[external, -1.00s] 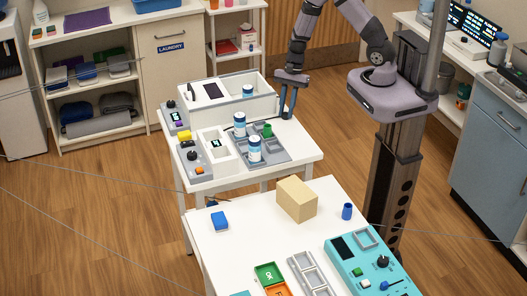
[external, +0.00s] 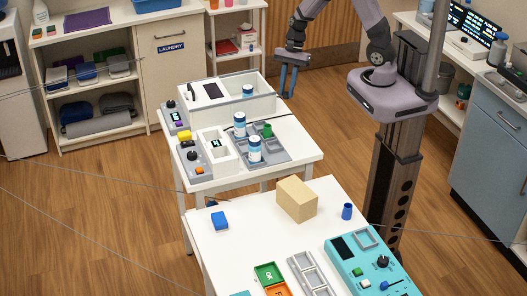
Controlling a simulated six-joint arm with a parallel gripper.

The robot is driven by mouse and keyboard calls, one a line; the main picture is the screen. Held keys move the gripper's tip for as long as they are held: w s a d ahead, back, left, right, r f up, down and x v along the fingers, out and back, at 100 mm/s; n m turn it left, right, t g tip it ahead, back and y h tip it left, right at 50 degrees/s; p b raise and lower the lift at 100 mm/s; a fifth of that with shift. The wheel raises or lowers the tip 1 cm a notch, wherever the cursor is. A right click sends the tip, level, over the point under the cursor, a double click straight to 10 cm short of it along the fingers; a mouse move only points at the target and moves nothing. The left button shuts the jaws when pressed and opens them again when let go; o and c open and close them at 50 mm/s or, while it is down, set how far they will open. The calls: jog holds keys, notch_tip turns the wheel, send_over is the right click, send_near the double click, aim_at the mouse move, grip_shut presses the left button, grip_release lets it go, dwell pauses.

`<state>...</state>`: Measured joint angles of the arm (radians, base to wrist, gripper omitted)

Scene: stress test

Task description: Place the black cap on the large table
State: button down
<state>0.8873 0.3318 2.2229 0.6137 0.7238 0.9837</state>
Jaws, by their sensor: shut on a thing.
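My gripper (external: 289,82) is up behind the back right corner of the smaller white table, fingers pointing down. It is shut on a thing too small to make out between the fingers. I cannot pick out the black cap for certain anywhere. The front white table (external: 245,258), which looks like the large table, is well in front of my gripper, with bare white surface at its left and middle.
The smaller table (external: 297,140) holds a white box (external: 235,107), a grey tray (external: 272,148) and blue-white bottles (external: 254,149). On the front table are a beige block (external: 297,200), a blue block (external: 220,221), a blue cylinder (external: 347,211) and a teal panel (external: 350,265).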

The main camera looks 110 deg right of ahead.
jog(key=shift+r, duration=0.35)
